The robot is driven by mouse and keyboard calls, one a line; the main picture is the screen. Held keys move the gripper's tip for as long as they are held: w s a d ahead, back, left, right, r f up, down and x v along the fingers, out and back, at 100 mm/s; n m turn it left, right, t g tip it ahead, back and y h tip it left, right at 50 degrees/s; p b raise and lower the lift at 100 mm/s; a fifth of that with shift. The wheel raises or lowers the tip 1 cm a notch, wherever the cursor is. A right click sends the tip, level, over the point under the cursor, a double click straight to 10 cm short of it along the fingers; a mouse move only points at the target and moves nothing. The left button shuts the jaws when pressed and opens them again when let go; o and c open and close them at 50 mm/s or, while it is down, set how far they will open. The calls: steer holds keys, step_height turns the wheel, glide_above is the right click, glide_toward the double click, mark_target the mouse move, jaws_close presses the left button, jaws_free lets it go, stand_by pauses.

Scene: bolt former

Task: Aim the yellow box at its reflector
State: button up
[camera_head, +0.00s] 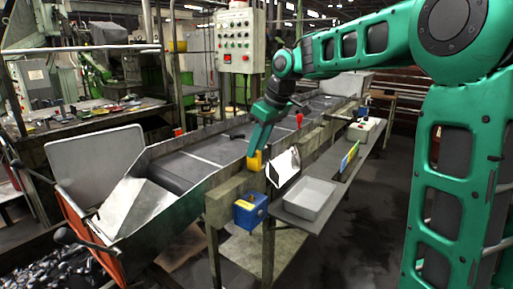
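My gripper (259,143) reaches down from my green arm to the beam beside the chute. A small yellow box (256,161) shows right at its lower end, above the beam. My gripper and the yellow box overlap in this view. I cannot tell whether the fingers are closed on it or only close to it. I cannot make out a reflector with certainty. A small red piece (299,118) stands up at the chute's far side edge, to the right of my gripper.
A tilted white panel (283,168) is just right of the yellow box. A grey tray (308,197) sits on a shelf, with a blue box (250,211) on the frame left of it. A control panel (240,40) stands behind. Dark floor at right looks clear.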

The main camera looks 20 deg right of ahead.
steer(key=v, duration=1)
steer(key=shift+r, duration=0.3)
steer(key=shift+s+d, duration=0.1)
steer(key=shift+d, duration=0.1)
steer(key=s+d+f+m+g, duration=0.1)
steer(key=s+d+f+m, duration=0.3)
steer(key=s+f, duration=0.4)
steer(key=s+d+f+m+g+h, duration=0.1)
steer(key=s+d+f+m, duration=0.4)
steer(key=s, duration=1)
steer(key=s+d+f+m+g+h, duration=0.1)
steer(key=s+d+f+m, duration=0.3)
steer(key=s+f, duration=0.7)
steer(key=shift+s+d+f+m+g, duration=0.2)
steer(key=shift+s+d+m+g, duration=0.15)
steer(key=shift+s+d, duration=0.4)
